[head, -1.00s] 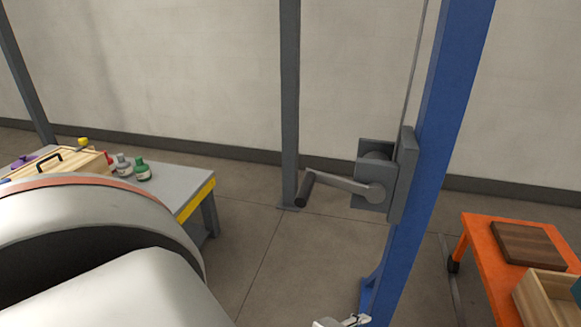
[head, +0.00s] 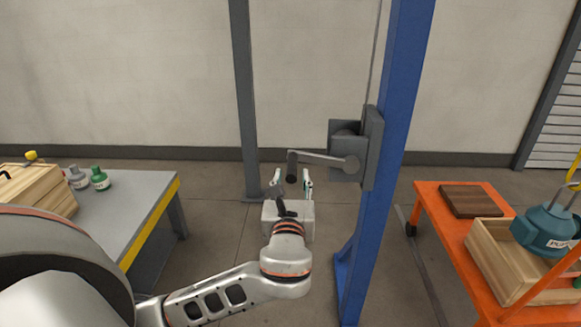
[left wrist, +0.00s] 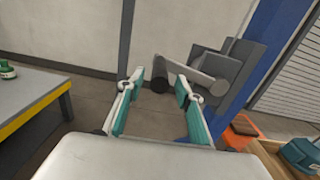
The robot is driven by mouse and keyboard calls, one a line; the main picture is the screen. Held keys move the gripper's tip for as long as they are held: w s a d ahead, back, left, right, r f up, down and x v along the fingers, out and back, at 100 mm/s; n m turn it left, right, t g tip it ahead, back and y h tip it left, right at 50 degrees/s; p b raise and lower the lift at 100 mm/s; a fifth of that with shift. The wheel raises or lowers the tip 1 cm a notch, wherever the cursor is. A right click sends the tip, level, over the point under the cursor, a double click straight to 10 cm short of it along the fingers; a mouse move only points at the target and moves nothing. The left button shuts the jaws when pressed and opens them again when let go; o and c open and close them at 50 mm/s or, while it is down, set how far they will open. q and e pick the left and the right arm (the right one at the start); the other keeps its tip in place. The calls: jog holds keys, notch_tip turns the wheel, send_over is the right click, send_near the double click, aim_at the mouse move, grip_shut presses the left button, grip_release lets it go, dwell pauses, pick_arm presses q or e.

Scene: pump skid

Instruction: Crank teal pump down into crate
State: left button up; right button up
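The winch (head: 350,150) is a grey box on the blue post, with a crank arm (head: 322,159) reaching left to a dark handle (head: 292,166). My left gripper (head: 291,178) is open and empty, with its fingers pointing up toward the handle. In the left wrist view, the handle (left wrist: 159,86) shows between and beyond the teal-padded fingertips (left wrist: 160,87); I see no grip on it. The teal pump (head: 545,229) is at the right, at the wooden crate (head: 487,263); its underside is hidden. It also shows in the left wrist view (left wrist: 301,153). My right gripper is out of view.
The crate stands on an orange cart (head: 452,225) beside a dark wooden board (head: 471,201). A blue post (head: 391,130) rises between cart and gripper. A grey table (head: 128,205) with bottles (head: 100,179) and a wooden box is at left.

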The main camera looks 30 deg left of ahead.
aim_at(292, 166)
pick_arm(q)
jog(key=x, duration=0.6)
grip_shut()
